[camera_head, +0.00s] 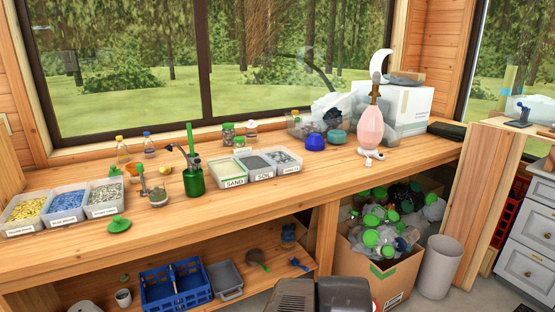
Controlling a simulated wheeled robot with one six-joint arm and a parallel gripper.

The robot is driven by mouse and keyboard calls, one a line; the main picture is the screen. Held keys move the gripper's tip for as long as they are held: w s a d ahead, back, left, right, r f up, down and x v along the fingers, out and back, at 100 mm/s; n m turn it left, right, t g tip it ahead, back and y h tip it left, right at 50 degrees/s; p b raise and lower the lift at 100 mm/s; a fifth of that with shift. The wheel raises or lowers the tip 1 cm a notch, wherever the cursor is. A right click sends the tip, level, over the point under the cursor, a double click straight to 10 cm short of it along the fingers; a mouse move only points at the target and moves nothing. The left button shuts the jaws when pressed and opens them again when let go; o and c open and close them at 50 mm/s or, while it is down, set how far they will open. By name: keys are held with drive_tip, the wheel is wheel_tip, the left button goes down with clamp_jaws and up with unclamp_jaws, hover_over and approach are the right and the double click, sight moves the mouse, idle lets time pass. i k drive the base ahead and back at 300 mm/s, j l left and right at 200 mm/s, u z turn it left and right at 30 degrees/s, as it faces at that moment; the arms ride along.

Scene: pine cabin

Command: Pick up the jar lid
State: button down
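A small green round piece with a raised middle (119,224) lies on the workbench in front of the labelled trays; it looks like a lid, but it is too small to be certain. A glass jar with a green lid on it (228,134) stands at the back of the bench near the window. My gripper is not visible. Dark blocky shapes at the bottom edge may be parts of my own body.
On the workbench (270,205) stand open trays of coloured material (65,206), a green sprayer bottle (194,178), trays labelled sand and soil (234,182) and a pink bottle (369,124). Below are a blue crate (176,289) and a pale bin (438,268). The bench's front middle is clear.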

sight(119, 224)
drive_tip(key=u, duration=1.4)
drive_tip(key=i+j+u, duration=0.1)
drive_tip(key=i+u, duration=0.2)
drive_tip(key=i, duration=0.45)
drive_tip(key=i+u, duration=0.35)
drive_tip(key=i, duration=0.35)
